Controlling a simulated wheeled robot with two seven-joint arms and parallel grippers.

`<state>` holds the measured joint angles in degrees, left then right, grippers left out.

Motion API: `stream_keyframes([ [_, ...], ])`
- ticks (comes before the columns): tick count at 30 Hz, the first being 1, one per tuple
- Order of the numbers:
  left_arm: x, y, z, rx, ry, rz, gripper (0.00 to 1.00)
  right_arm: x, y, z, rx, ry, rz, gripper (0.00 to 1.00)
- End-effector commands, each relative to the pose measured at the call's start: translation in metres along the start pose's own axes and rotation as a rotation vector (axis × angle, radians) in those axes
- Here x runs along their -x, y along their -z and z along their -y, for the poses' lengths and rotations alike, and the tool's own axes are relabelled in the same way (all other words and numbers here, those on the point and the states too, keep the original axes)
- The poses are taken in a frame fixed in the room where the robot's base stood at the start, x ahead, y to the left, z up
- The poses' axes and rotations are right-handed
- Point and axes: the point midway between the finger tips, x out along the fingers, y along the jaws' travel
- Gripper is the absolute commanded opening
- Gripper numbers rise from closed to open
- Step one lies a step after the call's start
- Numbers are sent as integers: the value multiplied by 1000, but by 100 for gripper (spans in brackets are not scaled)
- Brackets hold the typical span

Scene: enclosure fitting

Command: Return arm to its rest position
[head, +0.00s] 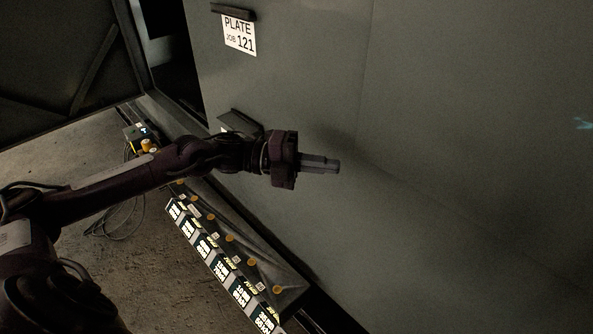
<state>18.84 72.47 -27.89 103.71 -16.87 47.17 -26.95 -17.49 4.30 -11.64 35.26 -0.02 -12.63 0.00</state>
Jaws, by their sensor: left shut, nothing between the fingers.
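My left arm comes in from the lower left of the head view and stretches out toward the middle. My left gripper (333,166) is at its end, pointing right, with its fingers together and nothing between them. It is in front of a large dark grey panel wall; whether it touches the wall cannot be told. My right gripper is not in view.
A labelled tray (287,284) with several compartments lies below the arm. A sign (239,34) reading "PLATE JOB 121" hangs on the panel (440,90). A small yellow and black device (139,134) with a cable stands behind the arm. An open door (55,60) is at upper left.

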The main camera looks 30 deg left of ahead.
Motion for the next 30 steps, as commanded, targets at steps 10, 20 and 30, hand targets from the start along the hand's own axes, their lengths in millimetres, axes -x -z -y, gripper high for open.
stream_keyframes([
  [10,41,6,-2,6,-3,2,0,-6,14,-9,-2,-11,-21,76],
  [20,49,8,-1,2,-1,-2,0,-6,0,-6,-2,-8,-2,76],
  [30,88,-69,-79,202,74,350,0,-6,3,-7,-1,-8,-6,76],
])
